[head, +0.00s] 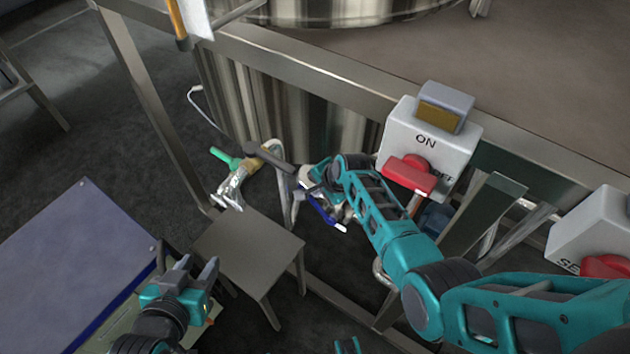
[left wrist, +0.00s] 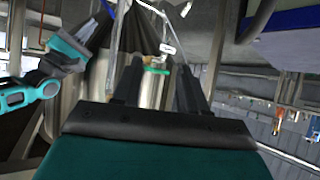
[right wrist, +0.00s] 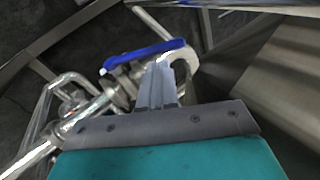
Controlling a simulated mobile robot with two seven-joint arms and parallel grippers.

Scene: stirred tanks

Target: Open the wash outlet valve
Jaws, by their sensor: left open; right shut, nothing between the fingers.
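A metal pipe valve with a blue lever (head: 325,213) is low beneath the tank frame. It also shows in the right wrist view (right wrist: 145,54). A second valve with a green lever (head: 226,158) is to its left, also seen in the left wrist view (left wrist: 156,71). I see no label telling which is the wash outlet valve. My right gripper (right wrist: 164,68) is shut and empty, its fingertips close beside the blue lever; contact cannot be told. My left gripper (head: 204,273) is open and empty, well short of the green lever.
A switch box marked ON and OFF with a red handle (head: 410,175) is near my right arm. A small grey stool (head: 250,250) stands below the valves. A blue-topped table (head: 70,260) is at left. Metal frame legs (head: 150,110) flank the valves.

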